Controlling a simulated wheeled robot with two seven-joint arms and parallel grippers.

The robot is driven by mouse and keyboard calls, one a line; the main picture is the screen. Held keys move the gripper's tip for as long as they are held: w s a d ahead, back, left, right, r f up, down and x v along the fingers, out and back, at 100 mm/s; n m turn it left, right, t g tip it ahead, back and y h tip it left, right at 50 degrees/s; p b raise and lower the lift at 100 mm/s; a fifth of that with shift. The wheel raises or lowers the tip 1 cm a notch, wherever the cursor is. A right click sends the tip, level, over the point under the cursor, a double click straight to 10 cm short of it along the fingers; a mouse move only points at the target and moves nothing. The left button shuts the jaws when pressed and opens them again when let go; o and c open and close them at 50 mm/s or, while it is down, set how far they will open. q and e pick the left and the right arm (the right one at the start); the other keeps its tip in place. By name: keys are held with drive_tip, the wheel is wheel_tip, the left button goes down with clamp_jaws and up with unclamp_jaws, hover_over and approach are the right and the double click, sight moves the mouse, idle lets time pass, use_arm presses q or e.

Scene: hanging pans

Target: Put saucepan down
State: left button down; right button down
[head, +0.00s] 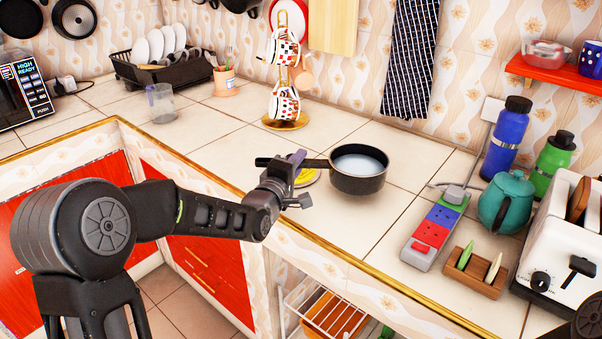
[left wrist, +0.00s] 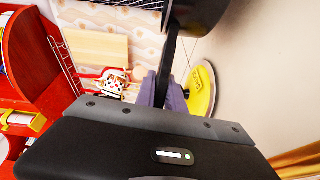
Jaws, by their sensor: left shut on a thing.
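The saucepan (head: 358,170) is dark outside with a pale inside. It is level at the counter's front part, and its handle (head: 305,163) points left. My left gripper (head: 297,160) is shut on that handle. In the left wrist view the handle (left wrist: 171,60) runs up from between the purple-grey fingers (left wrist: 163,92) to the pan (left wrist: 203,14), which is cut off by the top edge. I cannot tell whether the pan's base touches the tiled counter (head: 225,135). My right gripper is not in view.
A round yellow thing (head: 308,178) lies under the handle, beside the pan. A mug stand (head: 286,122) is behind. To the right are a power strip (head: 436,232), wooden holder (head: 474,272), teal teapot (head: 506,203), bottles and toaster (head: 567,240). Tiles behind the pan are clear.

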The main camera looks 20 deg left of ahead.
use_arm(q)
drive_tip(key=shift+r, duration=0.15)
drive_tip(key=shift+f, duration=1.85)
drive_tip(key=shift+f, duration=0.1)
drive_tip(key=c, duration=1.4)
unclamp_jaws()
drive_tip(key=shift+f, duration=0.1)
drive_tip(key=shift+c, duration=0.2)
drive_tip(key=s+b, duration=0.1)
drive_tip(key=s, duration=1.1)
drive_tip(key=shift+a+r, duration=0.35)
drive_tip(key=shift+a, duration=0.05)
